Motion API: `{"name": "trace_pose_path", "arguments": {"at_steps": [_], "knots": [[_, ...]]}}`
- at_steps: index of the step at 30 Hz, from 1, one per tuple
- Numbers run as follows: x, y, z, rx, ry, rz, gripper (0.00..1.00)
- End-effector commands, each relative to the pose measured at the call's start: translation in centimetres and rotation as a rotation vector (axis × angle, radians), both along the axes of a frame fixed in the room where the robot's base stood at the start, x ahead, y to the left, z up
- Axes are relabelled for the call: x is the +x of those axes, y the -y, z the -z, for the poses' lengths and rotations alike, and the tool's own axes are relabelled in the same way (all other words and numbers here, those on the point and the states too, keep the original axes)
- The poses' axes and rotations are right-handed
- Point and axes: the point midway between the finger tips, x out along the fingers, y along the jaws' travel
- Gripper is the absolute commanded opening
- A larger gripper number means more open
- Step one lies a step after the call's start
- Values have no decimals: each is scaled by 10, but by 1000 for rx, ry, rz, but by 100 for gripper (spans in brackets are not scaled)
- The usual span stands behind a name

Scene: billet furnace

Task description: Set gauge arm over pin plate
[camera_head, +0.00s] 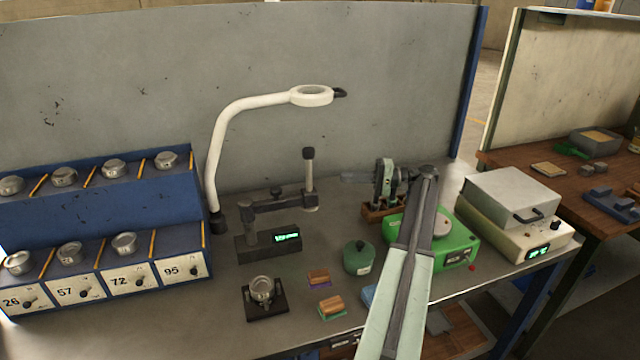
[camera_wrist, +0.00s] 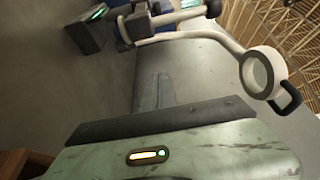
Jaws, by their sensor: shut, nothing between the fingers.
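The gauge stands on the bench with a dark base (camera_head: 262,247), a green display, a dark gauge arm (camera_head: 277,203) and an upright post at the arm's right end. Part of it also shows at the top left of the wrist view, with its display (camera_wrist: 97,14). A small black plate (camera_head: 279,308) in front of it carries a metal cup; I cannot tell whether this is the pin plate. My gripper (camera_head: 346,177) is shut and empty, right of the gauge post and apart from it. Its fingers also show in the wrist view (camera_wrist: 154,92).
A white magnifier lamp (camera_head: 222,135) arches behind the gauge. A blue rack (camera_head: 85,215) with metal cups is at left. A green pot (camera_head: 358,258), brown blocks (camera_head: 331,305), a green device (camera_head: 460,245) and a white box unit (camera_head: 515,200) stand at right.

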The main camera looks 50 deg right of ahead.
Motion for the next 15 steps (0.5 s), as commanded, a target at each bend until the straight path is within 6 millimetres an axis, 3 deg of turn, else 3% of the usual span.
{"name": "trace_pose_path", "arguments": {"at_steps": [8,15], "knots": [[19,-19,0,0,0,-6,0],[55,-52,0,0,0,-9,0]]}}
